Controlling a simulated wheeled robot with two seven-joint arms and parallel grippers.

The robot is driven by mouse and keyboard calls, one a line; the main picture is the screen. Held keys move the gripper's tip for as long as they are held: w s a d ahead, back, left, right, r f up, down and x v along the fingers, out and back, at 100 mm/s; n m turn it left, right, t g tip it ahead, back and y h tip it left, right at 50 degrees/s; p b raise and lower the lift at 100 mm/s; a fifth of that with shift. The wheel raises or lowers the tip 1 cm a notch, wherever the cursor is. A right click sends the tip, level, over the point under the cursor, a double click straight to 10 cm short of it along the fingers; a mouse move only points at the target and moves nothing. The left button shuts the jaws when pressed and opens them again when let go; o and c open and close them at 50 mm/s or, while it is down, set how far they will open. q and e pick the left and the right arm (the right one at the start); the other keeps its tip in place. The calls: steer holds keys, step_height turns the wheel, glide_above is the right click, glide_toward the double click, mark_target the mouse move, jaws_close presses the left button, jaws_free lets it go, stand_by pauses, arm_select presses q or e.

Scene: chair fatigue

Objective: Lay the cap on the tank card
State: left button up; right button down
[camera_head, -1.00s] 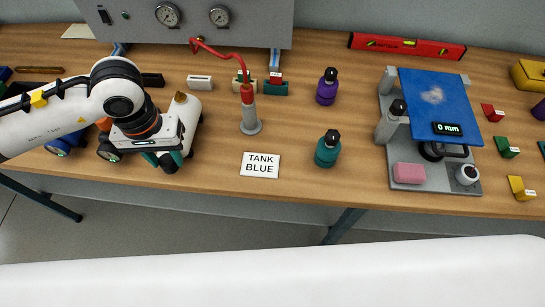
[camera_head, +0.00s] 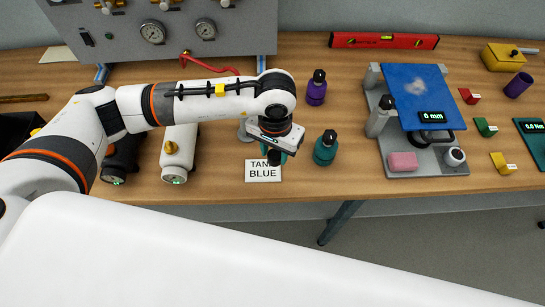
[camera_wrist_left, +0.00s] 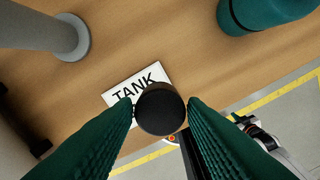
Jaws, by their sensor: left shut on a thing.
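The tank card (camera_head: 263,174) is a white card reading TANK BLUE, lying near the front edge of the bench. The cap (camera_wrist_left: 160,109) is a round black piece held between the green fingertips of my left gripper (camera_wrist_left: 160,112). In the head view my left gripper (camera_head: 274,158) is above the card's upper edge, with the cap over the card. In the left wrist view the cap and fingers hide the lower part of the card (camera_wrist_left: 127,90). I cannot tell whether the cap touches the card. My right gripper is not in view.
A teal bottle (camera_head: 325,148) stands just right of the card, and a purple bottle (camera_head: 316,88) behind it. A white cylinder (camera_head: 178,150) lies to the left. A grey stand with a blue plate (camera_head: 415,90) is farther right.

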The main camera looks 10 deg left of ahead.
mark_target(275, 156)
arm_select(q)
step_height(275, 156, down, 4)
steer(key=shift+f+p, duration=0.2)
steer(key=shift+p, duration=0.55)
steer(key=shift+f, duration=0.2)
steer(key=shift+f+b, duration=0.15)
steer(key=shift+b, duration=0.15)
steer(key=o, duration=0.9)
steer(key=shift+r+p, duration=0.3)
steer(key=shift+p, duration=0.05)
step_height(275, 156, up, 11)
steer(key=b, duration=0.4)
steer(key=shift+r+b, duration=0.1)
steer(key=shift+b, duration=0.25)
steer(key=shift+r, duration=0.3)
